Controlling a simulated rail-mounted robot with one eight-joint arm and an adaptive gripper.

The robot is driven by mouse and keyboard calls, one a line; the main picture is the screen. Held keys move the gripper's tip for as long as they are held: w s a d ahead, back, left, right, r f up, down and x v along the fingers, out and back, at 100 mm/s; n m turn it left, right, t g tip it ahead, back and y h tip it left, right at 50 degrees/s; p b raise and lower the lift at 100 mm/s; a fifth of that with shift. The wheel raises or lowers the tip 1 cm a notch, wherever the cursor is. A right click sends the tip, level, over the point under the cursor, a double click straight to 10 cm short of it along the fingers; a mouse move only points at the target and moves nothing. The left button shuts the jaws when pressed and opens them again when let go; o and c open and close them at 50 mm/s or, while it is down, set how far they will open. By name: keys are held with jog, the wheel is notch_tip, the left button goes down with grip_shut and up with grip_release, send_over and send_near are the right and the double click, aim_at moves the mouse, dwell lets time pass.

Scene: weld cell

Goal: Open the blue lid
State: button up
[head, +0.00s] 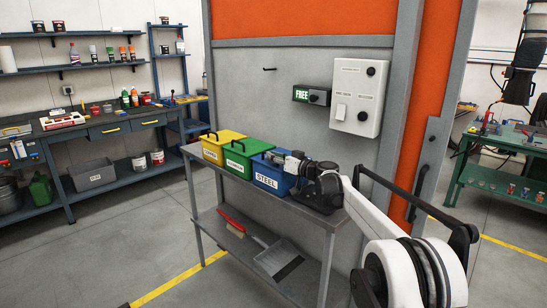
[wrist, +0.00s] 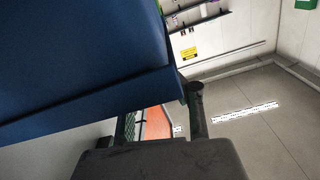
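The blue box (head: 266,180), labelled STEEL, is the front one of three lidded boxes on a grey metal bench. Its blue lid (head: 259,161) looks down on the box, but my gripper and wrist cover much of its top. My gripper (head: 291,160) is at the upper right of the blue box, close over the lid; contact cannot be told. In the wrist view a large blue surface (wrist: 80,60) with a projecting lip fills the upper left, and dark finger parts show beside and below it. The fingertips and the blue lid's handle are hidden.
A green box (head: 240,164) and a yellow box (head: 213,152), both shut with black handles, stand left of the blue box on the bench (head: 202,165). A grey wall with a white switch box (head: 358,98) rises close behind. A brush and dustpan lie on the lower shelf.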

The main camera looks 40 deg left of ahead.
grip_shut()
jog(key=s+a+b, duration=0.1)
jog(key=s+b, duration=0.1)
jog(key=s, duration=1.1)
jog(key=shift+b, duration=0.3)
jog(key=o, duration=0.5)
grip_release()
jog(key=shift+w, duration=0.1)
jog(key=d, duration=1.2)
jog(key=shift+s, duration=0.45)
